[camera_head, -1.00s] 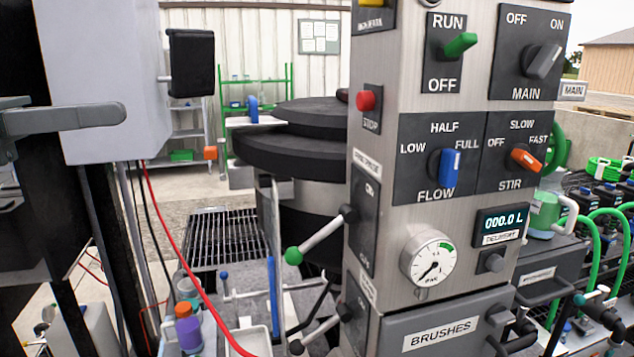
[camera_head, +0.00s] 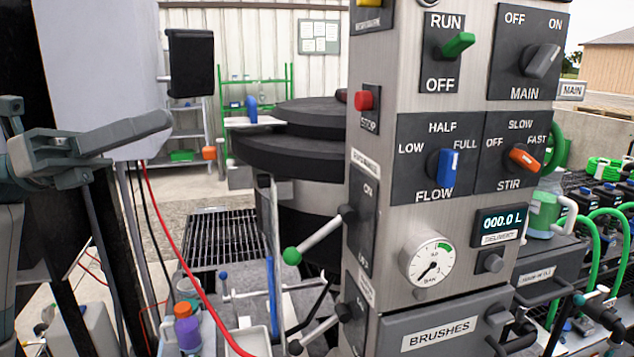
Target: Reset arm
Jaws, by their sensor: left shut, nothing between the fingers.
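My left gripper (camera_head: 165,122) comes in from the left edge, in front of the grey box on the left. Its fingers are together and hold nothing, pointing right. It is clear of the control cabinet (camera_head: 380,235). My right gripper is not in view. On the cabinet are a green RUN/OFF switch (camera_head: 459,45), a grey MAIN switch (camera_head: 541,60), a blue FLOW switch (camera_head: 447,167) and an orange STIR switch (camera_head: 524,158). A display (camera_head: 502,224) reads 000.0 L.
A grey box (camera_head: 100,60) hangs close behind my left gripper. A red hose (camera_head: 185,265) runs below it. A green-knobbed lever (camera_head: 318,235) sticks out left of the cabinet. Round black lids (camera_head: 300,150) stand behind. Green hoses (camera_head: 600,240) are at the right.

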